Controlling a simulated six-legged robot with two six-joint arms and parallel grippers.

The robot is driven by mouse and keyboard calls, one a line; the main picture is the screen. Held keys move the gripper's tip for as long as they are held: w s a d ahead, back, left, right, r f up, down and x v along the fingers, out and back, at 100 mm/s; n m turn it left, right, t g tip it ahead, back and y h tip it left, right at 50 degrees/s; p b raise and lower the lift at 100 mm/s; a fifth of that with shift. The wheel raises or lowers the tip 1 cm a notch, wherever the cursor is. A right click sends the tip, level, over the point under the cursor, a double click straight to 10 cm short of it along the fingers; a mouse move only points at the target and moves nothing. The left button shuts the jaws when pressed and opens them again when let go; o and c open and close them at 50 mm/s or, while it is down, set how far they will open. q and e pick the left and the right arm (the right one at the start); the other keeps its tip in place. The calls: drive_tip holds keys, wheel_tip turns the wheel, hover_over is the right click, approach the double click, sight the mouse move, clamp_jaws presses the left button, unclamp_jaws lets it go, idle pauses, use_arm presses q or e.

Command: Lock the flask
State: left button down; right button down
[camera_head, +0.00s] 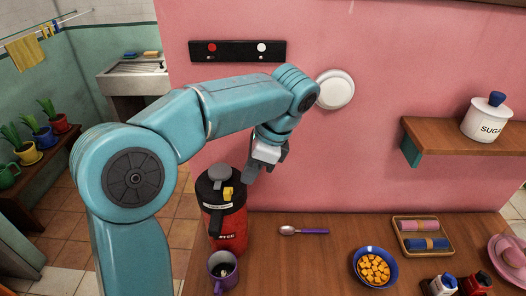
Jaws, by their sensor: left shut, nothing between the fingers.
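A red flask (229,232) with a black upper part and a grey knob on top stands upright at the left end of the wooden table. A small yellow piece (228,193) sits on the right side of its black top. My left gripper (248,178) is shut and empty, with dark fingers pointing down just right of the flask's top. I cannot tell whether the fingertips touch the flask. My left arm comes in from the left and arches over the flask. My right gripper is not in view.
A purple mug (223,272) stands in front of the flask. A spoon (303,231), a blue bowl (375,267) of orange pieces and a tray (424,252) with rolled cloths lie to the right. A wall shelf (445,140) holds a sugar jar (487,119).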

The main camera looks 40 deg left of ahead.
use_arm(q)
drive_tip(key=v, duration=0.6)
idle(0.3)
drive_tip(key=shift+s, duration=0.1)
